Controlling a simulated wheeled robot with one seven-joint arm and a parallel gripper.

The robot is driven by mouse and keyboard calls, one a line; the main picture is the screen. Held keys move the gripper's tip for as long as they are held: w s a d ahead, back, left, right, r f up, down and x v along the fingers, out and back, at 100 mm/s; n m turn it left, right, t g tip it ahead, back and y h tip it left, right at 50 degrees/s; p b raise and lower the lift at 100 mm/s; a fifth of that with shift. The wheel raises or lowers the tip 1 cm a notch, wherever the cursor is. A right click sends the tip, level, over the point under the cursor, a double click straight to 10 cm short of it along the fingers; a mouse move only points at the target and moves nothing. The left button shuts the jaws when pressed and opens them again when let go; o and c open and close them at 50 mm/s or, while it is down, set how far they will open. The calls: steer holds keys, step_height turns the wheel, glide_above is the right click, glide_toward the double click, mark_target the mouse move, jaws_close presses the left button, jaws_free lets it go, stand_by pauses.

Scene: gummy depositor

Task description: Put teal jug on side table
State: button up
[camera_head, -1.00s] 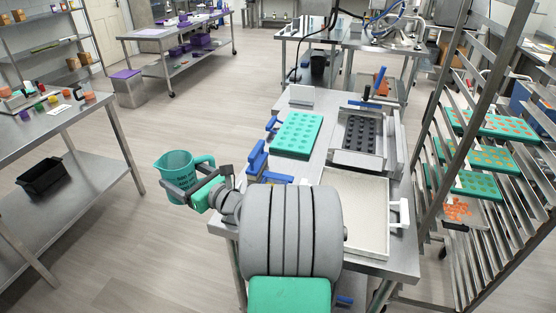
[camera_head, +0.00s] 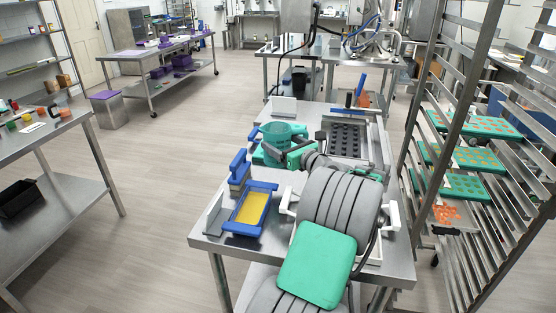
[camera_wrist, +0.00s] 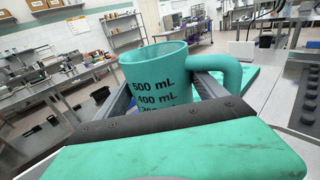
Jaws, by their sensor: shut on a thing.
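The teal jug (camera_head: 284,130) is upright in my gripper (camera_head: 280,152), above the far part of the central steel table (camera_head: 205,232). In the wrist view the jug (camera_wrist: 172,68) fills the middle, with black volume marks facing me and its handle to the right. The gripper's fingers (camera_wrist: 165,98) are shut on either side of the jug's body. The jug overlaps a teal mould tray (camera_head: 262,157) in the head view; the gap between them cannot be told. Another steel table (camera_head: 75,122) stands at the left, with small coloured items on top.
A blue-framed yellow tray (camera_head: 250,208) lies at the central table's near left. A black mould (camera_head: 346,138) in a metal tray lies right of the jug. A tall rack (camera_head: 440,110) with teal trays stands at the right. Floor between the left and central tables is clear.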

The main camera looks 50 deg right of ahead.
steer(key=w+d+f, duration=0.1)
steer(key=f, duration=0.1)
steer(key=w+d+f, duration=0.2)
steer(key=f, duration=0.1)
steer(key=shift+d+f, duration=0.3)
steer(key=shift+d, duration=0.1)
steer(key=shift+w+d+f, duration=0.1)
steer(key=shift+w+f, duration=0.05)
steer(key=shift+f, duration=1.55)
steer(key=shift+f, duration=0.2)
steer(key=o, duration=2)
steer(key=shift+r, duration=0.1)
